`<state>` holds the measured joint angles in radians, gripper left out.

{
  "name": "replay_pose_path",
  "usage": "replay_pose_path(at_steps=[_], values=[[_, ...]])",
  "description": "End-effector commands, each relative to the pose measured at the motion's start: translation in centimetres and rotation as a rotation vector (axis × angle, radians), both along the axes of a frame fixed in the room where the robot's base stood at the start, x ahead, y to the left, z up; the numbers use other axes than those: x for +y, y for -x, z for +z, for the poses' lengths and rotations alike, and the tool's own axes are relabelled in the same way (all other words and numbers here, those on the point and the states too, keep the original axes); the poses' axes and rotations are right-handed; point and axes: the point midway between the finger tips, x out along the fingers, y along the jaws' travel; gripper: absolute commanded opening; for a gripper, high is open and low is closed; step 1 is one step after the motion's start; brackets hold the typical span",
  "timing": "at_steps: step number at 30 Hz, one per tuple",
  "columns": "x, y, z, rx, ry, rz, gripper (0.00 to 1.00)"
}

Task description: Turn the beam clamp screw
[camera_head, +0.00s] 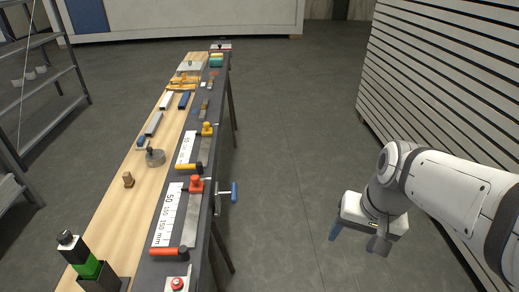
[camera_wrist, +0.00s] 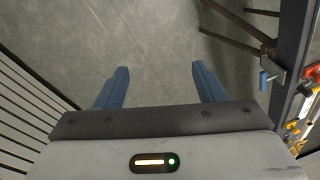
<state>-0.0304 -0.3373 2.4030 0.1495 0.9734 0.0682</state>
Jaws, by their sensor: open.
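The beam clamp (camera_head: 221,196) sits on the right edge of the long bench in the head view. Its screw ends in a blue handle (camera_head: 234,192) that sticks out to the right over the floor. In the wrist view the blue handle (camera_wrist: 263,80) shows at the right, beside the bench edge. My gripper (camera_head: 357,238) is to the right of the clamp, apart from it, above open floor. In the wrist view my gripper (camera_wrist: 160,82) has its two blue fingers wide apart, with only floor between them.
A slatted wall (camera_head: 440,80) stands at the right. Grey shelving (camera_head: 40,90) is at the left. The floor between bench and wall is clear.

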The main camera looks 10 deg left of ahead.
Motion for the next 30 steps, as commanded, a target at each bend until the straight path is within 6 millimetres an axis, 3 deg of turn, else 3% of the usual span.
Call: replay_pose_path(at_steps=[10, 21, 30], values=[[9.5, -8.8, -4.0, 0.439, -0.380, -0.300, 0.91], [19.3, -19.1, -10.7, 0.933, -0.742, -0.590, 0.91], [23.9, -25.5, -17.4, 1.264, -0.978, -0.758, 0.91]])
